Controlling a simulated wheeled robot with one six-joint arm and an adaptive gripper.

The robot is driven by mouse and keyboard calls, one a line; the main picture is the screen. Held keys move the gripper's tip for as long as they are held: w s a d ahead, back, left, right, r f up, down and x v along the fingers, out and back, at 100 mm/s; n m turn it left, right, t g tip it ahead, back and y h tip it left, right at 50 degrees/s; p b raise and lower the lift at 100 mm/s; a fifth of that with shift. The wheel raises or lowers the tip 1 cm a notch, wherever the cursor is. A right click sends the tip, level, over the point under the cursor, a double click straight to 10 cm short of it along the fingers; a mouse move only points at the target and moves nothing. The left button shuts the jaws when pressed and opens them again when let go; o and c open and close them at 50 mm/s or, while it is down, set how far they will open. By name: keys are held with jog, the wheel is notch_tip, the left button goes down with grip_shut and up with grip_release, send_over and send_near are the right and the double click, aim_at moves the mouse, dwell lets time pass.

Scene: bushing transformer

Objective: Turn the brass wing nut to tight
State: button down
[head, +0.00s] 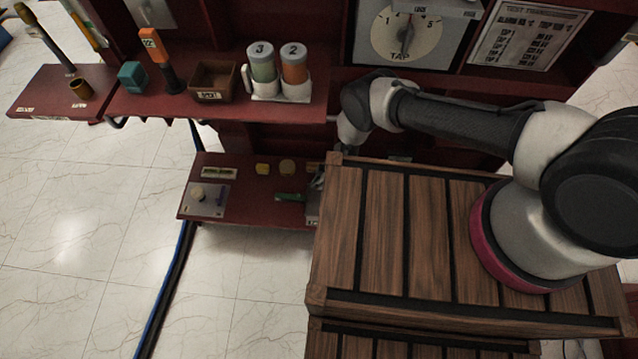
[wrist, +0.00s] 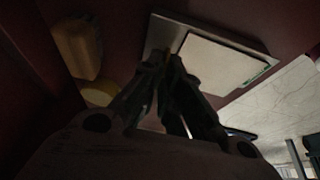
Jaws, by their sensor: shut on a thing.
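In the wrist view my gripper (wrist: 170,62) reaches up toward a dark red panel, and its two fingers come together at the tips. A small brownish sliver of the brass wing nut (wrist: 167,50) shows between the fingertips. The rest of the nut is hidden by the fingers, and the dim light hides which way its wings point. In the head view my arm reaches down behind the wooden deck, and the deck's left edge hides most of the gripper and the nut.
A pale framed plate (wrist: 222,62) lies close to the fingertips. A yellowish block (wrist: 78,48) and a yellow round part (wrist: 99,94) are to the left. The low red shelf (head: 240,212) holds a green-handled thing (head: 290,197). The wooden deck (head: 385,230) stands close beside it.

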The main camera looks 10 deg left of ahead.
jog(key=c, duration=1.6)
grip_release()
jog(key=shift+a+f, duration=0.1)
jog(key=shift+c, duration=0.2)
jog(key=v, duration=1.2)
